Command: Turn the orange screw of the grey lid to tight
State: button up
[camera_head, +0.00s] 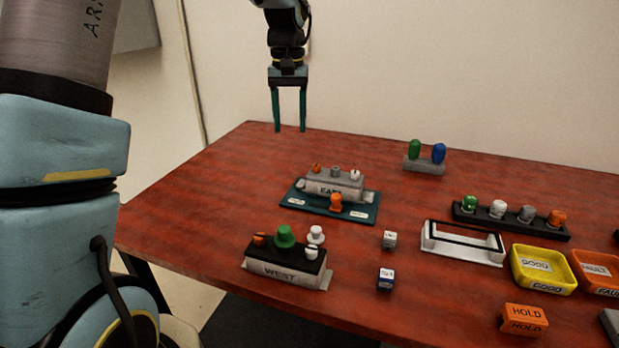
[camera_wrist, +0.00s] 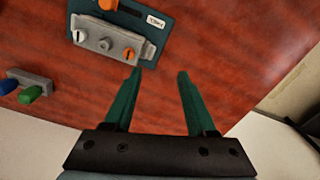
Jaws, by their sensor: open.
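The grey lid (camera_head: 345,184) sits on the EAST unit, on a teal plate (camera_head: 296,203). Its orange screw (camera_head: 317,168) is at the left end, with a grey one mid-lid and a white one (camera_head: 355,174) at the right. In the wrist view the grey lid (camera_wrist: 92,42) is at upper left, its orange screw (camera_wrist: 129,53) nearest the gripper. An orange knob (camera_head: 336,202) stands on the plate in front. My gripper (camera_head: 289,130) is open and empty, pointing down above the table's back left, apart from the lid.
The WEST unit (camera_head: 285,268) with a black lid stands in front. A block with green and blue pegs (camera_head: 425,164) is behind right. A black rack (camera_head: 510,222), white frame (camera_head: 462,243), yellow GOOD tray (camera_head: 543,285) and two small cubes lie right. The table's back left is clear.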

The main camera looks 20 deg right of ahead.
send_over(317, 165)
notch_tip(317, 165, down, 11)
jog(key=shift+w+r+p, duration=0.1)
jog(key=shift+w+p, duration=0.05)
jog(key=shift+p, duration=0.4)
jog(key=shift+c, duration=0.4)
grip_shut()
